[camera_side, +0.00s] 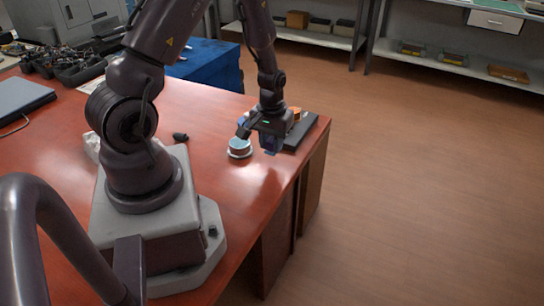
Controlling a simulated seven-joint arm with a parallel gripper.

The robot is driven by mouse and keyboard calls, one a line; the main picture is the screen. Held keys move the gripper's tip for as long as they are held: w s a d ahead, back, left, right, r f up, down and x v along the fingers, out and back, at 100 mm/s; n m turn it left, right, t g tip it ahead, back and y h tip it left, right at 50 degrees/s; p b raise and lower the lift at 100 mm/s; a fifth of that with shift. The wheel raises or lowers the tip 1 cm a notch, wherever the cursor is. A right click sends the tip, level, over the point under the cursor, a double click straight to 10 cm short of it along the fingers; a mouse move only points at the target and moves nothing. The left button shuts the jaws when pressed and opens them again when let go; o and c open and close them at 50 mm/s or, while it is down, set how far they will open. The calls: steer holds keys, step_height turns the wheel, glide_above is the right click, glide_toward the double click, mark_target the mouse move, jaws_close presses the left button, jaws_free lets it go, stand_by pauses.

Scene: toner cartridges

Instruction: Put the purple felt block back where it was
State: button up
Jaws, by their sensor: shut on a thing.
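My gripper (268,137) hangs above the right end of the red-brown table, fingers pointing down. It is shut on a small blue-purple block, which I take for the purple felt block (271,147). The block shows just below the gripper body; its upper part is hidden by the gripper. From this view I cannot tell whether the block touches the table or hangs just above it.
A light blue cup (239,144) on a white saucer stands just left of my gripper. A dark flat tray or slab (301,131) lies right of it, near the table's edge, with an orange thing (296,113) behind. A small black object (180,137) lies left. Table front is clear.

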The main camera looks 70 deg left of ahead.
mark_target(272, 165)
steer(key=shift+f, duration=2.1)
steer(key=shift+f, duration=0.2)
steer(key=o, duration=0.9)
steer(key=shift+r, duration=0.1)
